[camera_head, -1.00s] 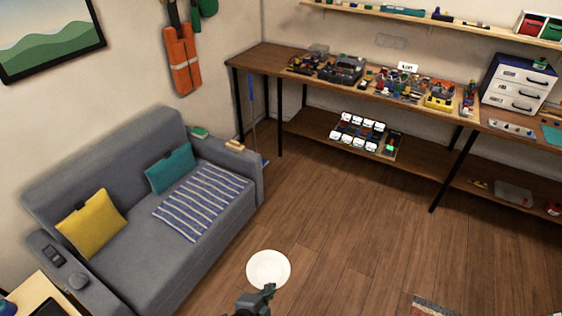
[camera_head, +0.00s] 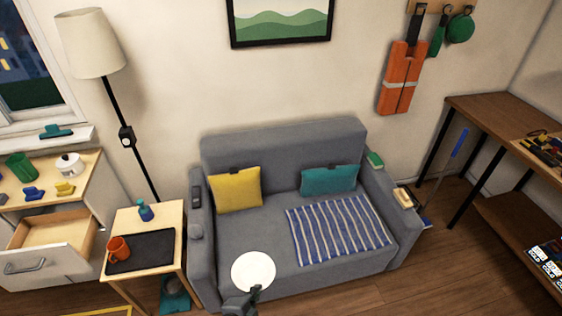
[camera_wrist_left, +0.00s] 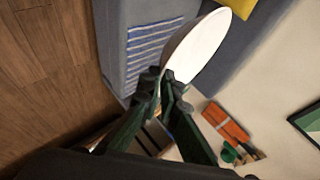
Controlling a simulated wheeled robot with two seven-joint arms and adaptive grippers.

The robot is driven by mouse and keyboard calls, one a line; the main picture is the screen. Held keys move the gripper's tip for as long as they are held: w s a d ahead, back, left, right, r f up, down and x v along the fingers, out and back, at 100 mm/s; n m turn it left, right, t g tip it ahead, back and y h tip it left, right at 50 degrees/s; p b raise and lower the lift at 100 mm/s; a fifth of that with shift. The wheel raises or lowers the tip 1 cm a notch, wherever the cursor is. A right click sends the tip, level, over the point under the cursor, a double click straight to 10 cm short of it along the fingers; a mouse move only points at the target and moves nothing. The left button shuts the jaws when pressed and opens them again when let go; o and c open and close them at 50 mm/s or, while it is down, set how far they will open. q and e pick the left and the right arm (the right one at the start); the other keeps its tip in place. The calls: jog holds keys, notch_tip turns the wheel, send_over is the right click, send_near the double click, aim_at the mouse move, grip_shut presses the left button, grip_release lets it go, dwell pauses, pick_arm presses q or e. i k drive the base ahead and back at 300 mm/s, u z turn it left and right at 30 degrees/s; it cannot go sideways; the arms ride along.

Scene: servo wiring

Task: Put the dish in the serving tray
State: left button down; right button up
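The dish (camera_head: 253,271) is a round white plate, seen in front of the sofa in the head view. My left gripper (camera_head: 255,292) is shut on its near rim and holds it up in the air. In the left wrist view the dish (camera_wrist_left: 198,45) extends beyond the fingertips (camera_wrist_left: 163,85), which pinch its edge. A flat black rectangular piece (camera_head: 140,252), which looks like the serving tray, lies on the small side table left of the sofa. An orange mug (camera_head: 118,249) stands at its left side. My right gripper is not in view.
A grey sofa (camera_head: 262,222) with cushions and a striped blanket stands ahead. A cabinet with an open drawer (camera_head: 50,240) is at the far left. Free wooden floor (camera_head: 430,285) lies at the right.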

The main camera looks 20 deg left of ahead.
aim_at(155, 248)
jog(key=u, duration=0.75)
jog(key=i, duration=0.85)
jog(key=u, duration=0.5)
